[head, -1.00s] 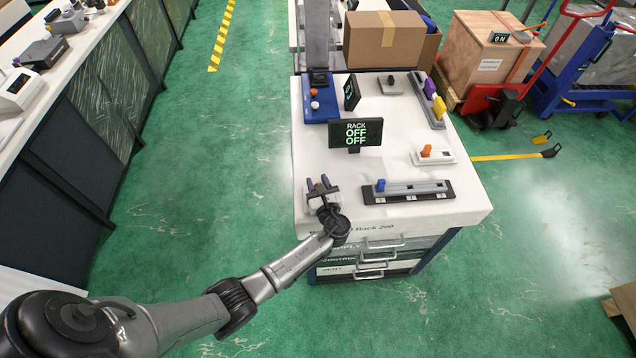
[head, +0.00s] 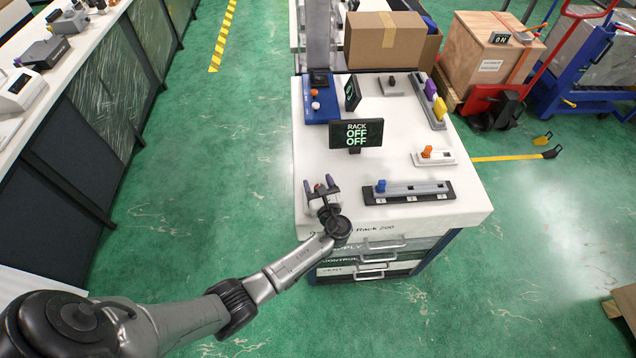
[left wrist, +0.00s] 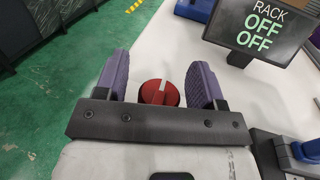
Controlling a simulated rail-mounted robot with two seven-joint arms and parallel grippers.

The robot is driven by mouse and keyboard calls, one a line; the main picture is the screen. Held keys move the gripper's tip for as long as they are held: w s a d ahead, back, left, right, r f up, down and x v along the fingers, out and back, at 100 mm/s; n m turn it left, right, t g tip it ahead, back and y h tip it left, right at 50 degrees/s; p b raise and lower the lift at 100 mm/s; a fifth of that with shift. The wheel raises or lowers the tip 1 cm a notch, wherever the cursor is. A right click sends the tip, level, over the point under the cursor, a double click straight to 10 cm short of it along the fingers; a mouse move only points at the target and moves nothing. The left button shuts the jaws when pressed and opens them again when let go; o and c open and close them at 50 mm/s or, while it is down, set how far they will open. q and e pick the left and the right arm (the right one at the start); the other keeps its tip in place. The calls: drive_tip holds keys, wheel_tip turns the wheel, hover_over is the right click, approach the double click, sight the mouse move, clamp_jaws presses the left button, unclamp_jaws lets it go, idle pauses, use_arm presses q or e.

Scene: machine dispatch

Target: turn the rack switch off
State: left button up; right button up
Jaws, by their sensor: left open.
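A round red rotary knob (left wrist: 152,94) with a pale pointer line shows between the two purple-grey fingers of my left gripper (left wrist: 158,82) in the left wrist view. The fingers are open, one on each side, with a gap to the knob. In the head view my left gripper (head: 318,184) is at the front left corner of the white table, and a bit of the red knob (head: 318,187) shows between its fingers. The rack display (head: 357,133) reads RACK OFF OFF; it also shows in the left wrist view (left wrist: 262,30).
On the white tabletop (head: 390,165) stand a slider unit with a blue handle (head: 410,190), a white unit with an orange lever (head: 432,156) and a blue box (head: 320,107). The green floor left of the table is clear.

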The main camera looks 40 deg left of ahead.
use_arm(q)
drive_tip(key=v, duration=1.3)
drive_tip(key=shift+d, duration=0.3)
drive_tip(key=shift+s, duration=0.1)
